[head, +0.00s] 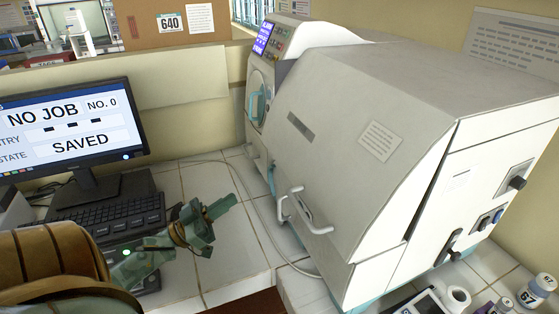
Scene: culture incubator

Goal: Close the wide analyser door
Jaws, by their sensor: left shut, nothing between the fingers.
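The analyser is a large cream machine (480,85) on the tiled bench at the right. Its wide door (350,125) is the big sloping front panel, with a slot and a printed label on it. A pale bar handle (305,209) sits near the door's lower edge. A dark wedge-shaped gap shows along the door's right edge, so it looks not quite flush with the body. My left gripper (222,207) is shut and empty, left of the handle and apart from it, above the bench tiles. My right gripper is not in view.
A monitor (70,130) and keyboard (105,215) stand at the left. A small round door (257,97) is at the analyser's left end. A cable (262,215) runs over the tiles. Small bottles (538,290) stand at the lower right. Tiles between gripper and analyser are mostly clear.

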